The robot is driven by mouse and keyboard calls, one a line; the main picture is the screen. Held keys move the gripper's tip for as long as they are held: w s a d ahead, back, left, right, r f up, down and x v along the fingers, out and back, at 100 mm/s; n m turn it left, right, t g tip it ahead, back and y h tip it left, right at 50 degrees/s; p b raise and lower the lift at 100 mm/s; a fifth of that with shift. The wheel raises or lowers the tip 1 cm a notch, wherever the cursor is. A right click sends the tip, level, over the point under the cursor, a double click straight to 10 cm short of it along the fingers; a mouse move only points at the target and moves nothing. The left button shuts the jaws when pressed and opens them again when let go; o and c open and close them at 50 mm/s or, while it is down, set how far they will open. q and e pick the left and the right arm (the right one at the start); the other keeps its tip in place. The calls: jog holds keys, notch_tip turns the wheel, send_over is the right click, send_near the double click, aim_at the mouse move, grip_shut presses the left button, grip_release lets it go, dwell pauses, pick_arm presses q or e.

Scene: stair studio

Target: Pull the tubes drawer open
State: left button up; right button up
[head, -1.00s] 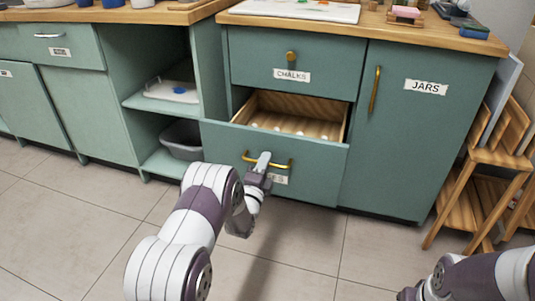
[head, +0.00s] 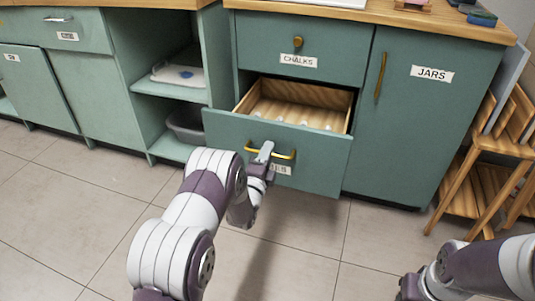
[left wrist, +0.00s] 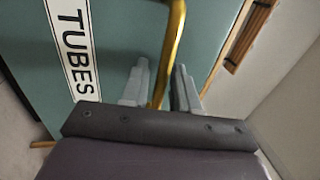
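The tubes drawer (head: 226,130) is a green drawer below the chalks drawer, pulled well out, its wooden inside showing several small pale items. Its brass bar handle (head: 288,156) also shows in the left wrist view (left wrist: 176,22), beside the white TUBES label (left wrist: 73,45). My left gripper (head: 264,151) is at the handle, and in the left wrist view its two grey fingers (left wrist: 161,75) stand close on either side of the bar. It partly covers the label in the head view. Part of my right arm shows at bottom right; its gripper fingers are not in view.
The chalks drawer (head: 330,40) above and the jars door (head: 425,120) at right are closed. An open shelf bay at left holds a grey tub (head: 186,124). A wooden stool (head: 487,150) stands at right. The tiled floor (head: 90,190) before the cabinets is clear.

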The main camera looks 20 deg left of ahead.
pick_arm(q)
jog(key=s+f+p, duration=0.2)
jog(key=s+p, duration=0.2)
jog(key=s, duration=0.8)
jog(key=shift+s+a+f+p, duration=0.2)
jog(key=shift+s+p, duration=0.05)
jog(key=shift+p, duration=0.15)
